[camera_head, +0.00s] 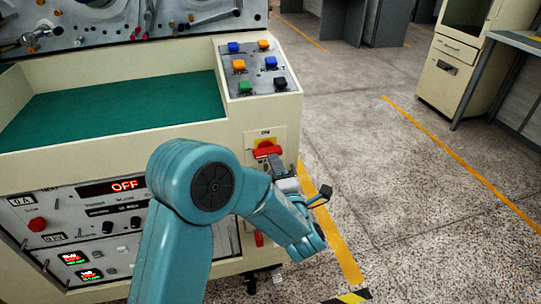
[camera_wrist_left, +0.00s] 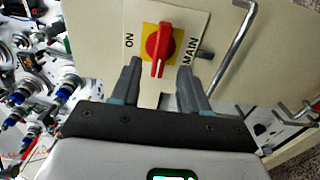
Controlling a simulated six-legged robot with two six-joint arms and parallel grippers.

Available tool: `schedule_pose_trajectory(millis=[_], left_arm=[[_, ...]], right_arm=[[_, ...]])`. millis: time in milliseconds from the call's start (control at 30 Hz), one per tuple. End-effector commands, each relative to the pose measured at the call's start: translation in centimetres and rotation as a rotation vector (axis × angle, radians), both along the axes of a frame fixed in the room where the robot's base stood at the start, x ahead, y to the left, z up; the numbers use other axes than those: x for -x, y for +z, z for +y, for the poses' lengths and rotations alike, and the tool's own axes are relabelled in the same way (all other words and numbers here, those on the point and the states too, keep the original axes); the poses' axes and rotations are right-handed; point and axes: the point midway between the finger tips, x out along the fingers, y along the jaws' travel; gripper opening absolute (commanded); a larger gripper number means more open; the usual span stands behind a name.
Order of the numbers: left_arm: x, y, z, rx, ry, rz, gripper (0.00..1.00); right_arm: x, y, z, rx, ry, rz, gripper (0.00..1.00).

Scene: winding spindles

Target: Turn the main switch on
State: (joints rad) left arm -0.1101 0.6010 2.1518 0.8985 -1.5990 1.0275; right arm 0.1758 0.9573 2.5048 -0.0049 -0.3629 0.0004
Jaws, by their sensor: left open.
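The main switch (camera_head: 268,149) is a red rotary handle on a yellow square, on the pale front of the machine. In the head view the handle lies roughly level, crosswise to the ON label above it. In the left wrist view the red handle (camera_wrist_left: 158,50) stands upright in the picture, with ON to its left and MAIN to its right. My left gripper (camera_head: 277,164) is right in front of the switch. In the wrist view its open fingers (camera_wrist_left: 159,72) flank the handle's near end, with gaps visible; contact cannot be seen. My right gripper is not in view.
A display (camera_head: 124,186) on the front panel reads OFF. A button panel (camera_head: 262,72) with coloured buttons is above the switch. A bent metal rod (camera_wrist_left: 238,48) runs beside the switch plate in the wrist view. Open floor (camera_head: 370,180) lies to the right.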

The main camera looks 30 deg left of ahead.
Motion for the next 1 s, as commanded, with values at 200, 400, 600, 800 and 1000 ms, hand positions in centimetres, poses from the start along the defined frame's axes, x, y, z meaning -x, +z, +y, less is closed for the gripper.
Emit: schedule_pose_trajectory(millis=[200,400,600,800,1000], left_arm=[[-2.7,0.0,3.2,0.000,0.002,0.000,0.45],[-3.9,-0.1,4.3,-0.001,-0.001,0.002,0.45],[-4.2,-0.1,4.4,-0.001,-0.002,0.002,0.45],[-4.2,-0.1,4.3,0.000,-0.002,0.001,0.02],[-4.2,-0.1,4.3,-0.001,-0.002,0.003,0.00]], right_arm=[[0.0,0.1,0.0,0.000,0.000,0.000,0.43],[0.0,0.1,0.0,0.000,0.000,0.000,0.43],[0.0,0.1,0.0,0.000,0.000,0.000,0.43],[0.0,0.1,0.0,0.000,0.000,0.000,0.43],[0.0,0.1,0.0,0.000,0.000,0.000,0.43]])
